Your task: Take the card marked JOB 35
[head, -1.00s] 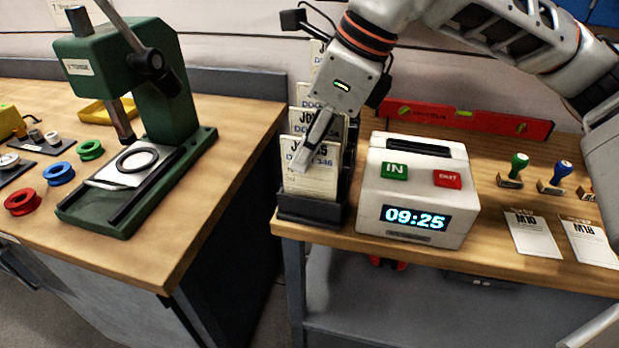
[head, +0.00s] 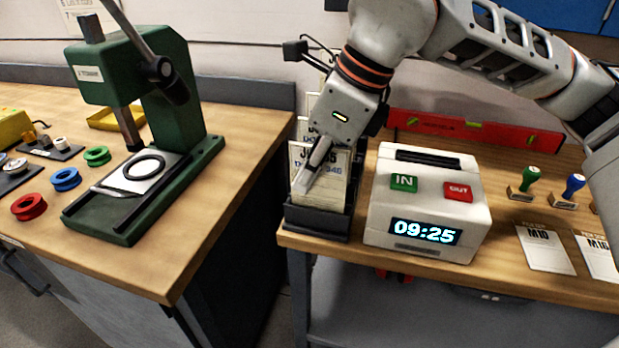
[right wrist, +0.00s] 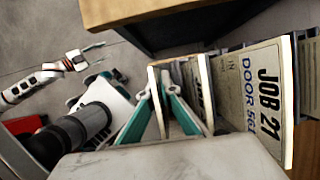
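A dark rack (head: 316,222) at the left end of the right bench holds several upright job cards. The front card (head: 330,193) shows "35" at its top right; my right gripper hides part of its heading. My right gripper (head: 306,183) reaches down at this card's upper left. In the right wrist view its two teal fingers (right wrist: 160,85) stand apart, one on each side of a card edge (right wrist: 156,105). I cannot tell whether both touch it. A card marked JOB 21 (right wrist: 262,100) stands farther right there. My left gripper (right wrist: 96,53) shows small, its fingers apart, away from the cards.
A white time clock (head: 428,205) reading 09:25 stands close right of the rack. A red level (head: 475,130) lies behind it. Stamps (head: 523,180) and loose cards (head: 545,250) lie farther right. A green press (head: 150,120) stands on the left bench, across a gap.

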